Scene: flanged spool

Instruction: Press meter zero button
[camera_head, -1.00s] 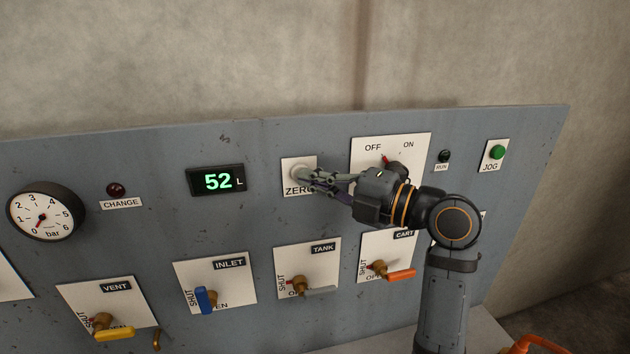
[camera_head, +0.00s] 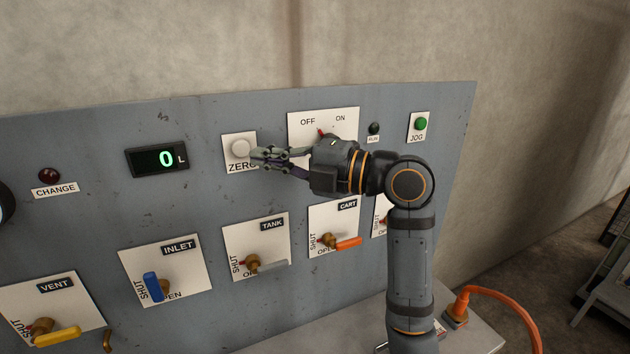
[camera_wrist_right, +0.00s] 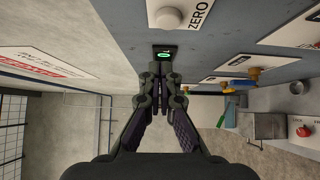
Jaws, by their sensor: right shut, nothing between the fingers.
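The white round ZERO button (camera_head: 240,149) sits on its white plate on the grey panel, and it also shows at the top of the right wrist view (camera_wrist_right: 168,17). The meter display (camera_head: 157,160) to its left reads 0 L in green. My right gripper (camera_head: 256,155) is shut and empty. Its fingertips are just right of the button in the head view and cover part of the ZERO label. The button's face is uncovered, and the fingertips look apart from it. My left gripper is not in view.
An OFF/ON switch (camera_head: 322,132) is partly behind my right gripper. A green JOG button (camera_head: 421,124) is at the panel's right. Valve handles for VENT (camera_head: 58,337), INLET (camera_head: 152,286), TANK (camera_head: 270,266) and CART (camera_head: 348,243) stick out below. An orange hose (camera_head: 510,298) lies lower right.

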